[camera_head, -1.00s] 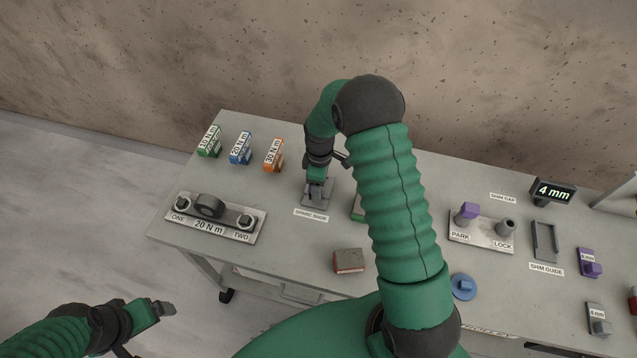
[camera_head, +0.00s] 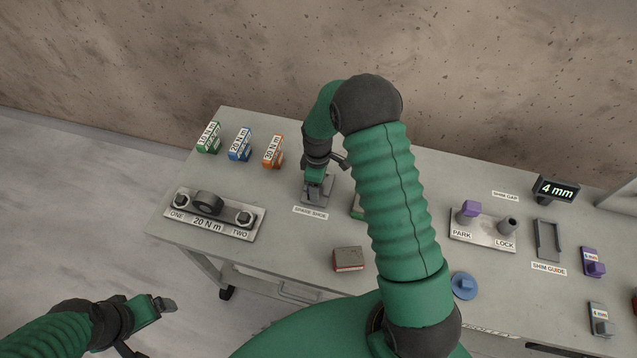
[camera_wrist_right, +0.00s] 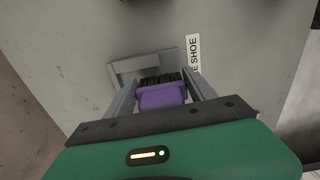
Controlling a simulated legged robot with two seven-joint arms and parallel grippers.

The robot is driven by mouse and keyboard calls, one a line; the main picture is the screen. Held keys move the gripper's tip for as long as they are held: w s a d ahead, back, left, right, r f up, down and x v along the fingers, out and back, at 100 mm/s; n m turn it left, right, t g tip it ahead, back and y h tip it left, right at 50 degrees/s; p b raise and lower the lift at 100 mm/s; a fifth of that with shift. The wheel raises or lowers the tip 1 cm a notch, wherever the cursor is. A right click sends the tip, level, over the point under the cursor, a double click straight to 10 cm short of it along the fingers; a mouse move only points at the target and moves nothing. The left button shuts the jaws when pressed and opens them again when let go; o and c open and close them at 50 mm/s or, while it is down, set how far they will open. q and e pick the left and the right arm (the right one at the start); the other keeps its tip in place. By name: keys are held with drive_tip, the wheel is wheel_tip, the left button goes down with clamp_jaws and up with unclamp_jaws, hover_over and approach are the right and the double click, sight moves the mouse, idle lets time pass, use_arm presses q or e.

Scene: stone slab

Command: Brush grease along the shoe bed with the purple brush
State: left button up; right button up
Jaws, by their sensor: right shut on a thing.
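The purple brush (camera_wrist_right: 163,96) is between the fingers of my right gripper (camera_wrist_right: 163,95), which is shut on it. Its dark bristles (camera_wrist_right: 160,78) point at the grey shoe bed (camera_wrist_right: 128,67); I cannot tell whether they touch it. In the head view my right gripper (camera_head: 314,187) is low over the shoe bed (camera_head: 327,190), behind the "SPARE SHOE" label (camera_head: 310,212), and hides part of it. The brush is hidden there. My left gripper (camera_head: 165,304) is off the table's front left; its jaw state is unclear.
A plate with two bolts (camera_head: 215,224) lies at the left. Green, blue and orange blocks (camera_head: 240,145) stand behind it. A red-brown block (camera_head: 348,259) is near the front edge. The PARK/LOCK plate (camera_head: 480,230) and shim guide (camera_head: 546,240) are at the right. My right arm hides the table's middle.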

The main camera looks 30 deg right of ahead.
drive_tip(key=shift+d+f, duration=0.2)
drive_tip(key=shift+d, duration=0.15)
use_arm(q)
drive_tip(key=shift+w+d, duration=0.1)
drive_tip(key=shift+d, duration=0.25)
use_arm(e)
drive_tip(key=shift+f, duration=0.1)
use_arm(q)
drive_tip(key=shift+a+f, duration=0.2)
drive_tip(key=shift+a, duration=0.1)
use_arm(e)
drive_tip(key=shift+a+f, duration=0.1)
drive_tip(key=shift+a, duration=0.15)
use_arm(q)
drive_tip(key=shift+d+f+b, duration=0.1)
drive_tip(key=shift+d+b, duration=0.1)
drive_tip(key=shift+b, duration=0.15)
use_arm(e)
drive_tip(key=shift+d+f, duration=0.15)
drive_tip(key=shift+f, duration=0.1)
use_arm(q)
drive_tip(key=shift+a, duration=0.1)
use_arm(e)
drive_tip(key=shift+w+d, duration=0.2)
drive_tip(key=shift+d, duration=0.3)
drive_tip(key=shift+s+a, duration=0.1)
